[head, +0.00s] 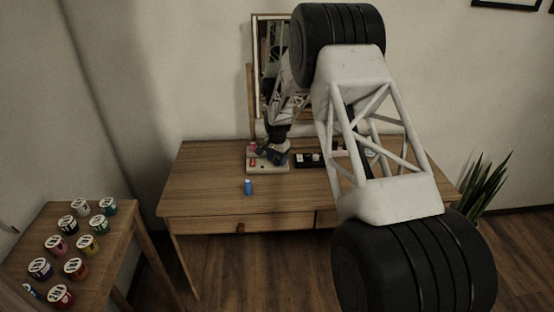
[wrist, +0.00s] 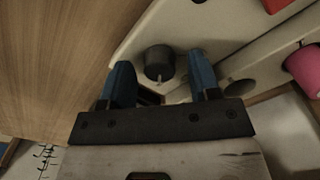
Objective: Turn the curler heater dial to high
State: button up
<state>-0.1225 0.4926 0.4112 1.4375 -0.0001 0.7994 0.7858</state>
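The curler heater (head: 254,169) is a cream box on the wooden table, and its cream body fills the upper right of the wrist view (wrist: 205,25). Its dial (wrist: 157,60) is a dark grey round knob with a small pale mark at its lower edge. My gripper (wrist: 160,72) is open, with one blue finger on each side of the dial. I cannot tell whether either finger touches it. In the head view my gripper (head: 271,150) is over the heater and hides much of it, including the dial.
A pink curler (wrist: 306,68) sits in the heater. A blue curler (head: 248,187) stands on the table (head: 205,190) in front. A dark case (head: 304,163) lies right of the heater, and a mirror (head: 255,60) stands behind. A side table at left holds several labelled jars (head: 57,245).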

aim_at(277, 160)
jog(key=shift+r, duration=3.9)
jog(key=shift+s+d+r, duration=0.15)
jog(key=shift+s+r, duration=0.1)
jog(key=shift+r, duration=0.15)
jog(key=s+d+r+n+t, duration=0.15)
jog(key=s+d+r, duration=0.25)
jog(key=s+r, duration=0.95)
jog(key=s+d+r+n, duration=0.2)
jog(key=s+d+r, duration=0.2)
jog(key=s+r, duration=0.9)
jog(key=s+d+f+n, duration=0.1)
jog(key=s+n, duration=0.1)
jog(key=s, duration=1.6)
jog(key=s+d+f+n+t, duration=0.1)
jog(key=s+d+n, duration=0.1)
jog(key=s, duration=1.6)
jog(key=shift+s+d+f, duration=0.3)
jog(key=shift+f, duration=0.1)
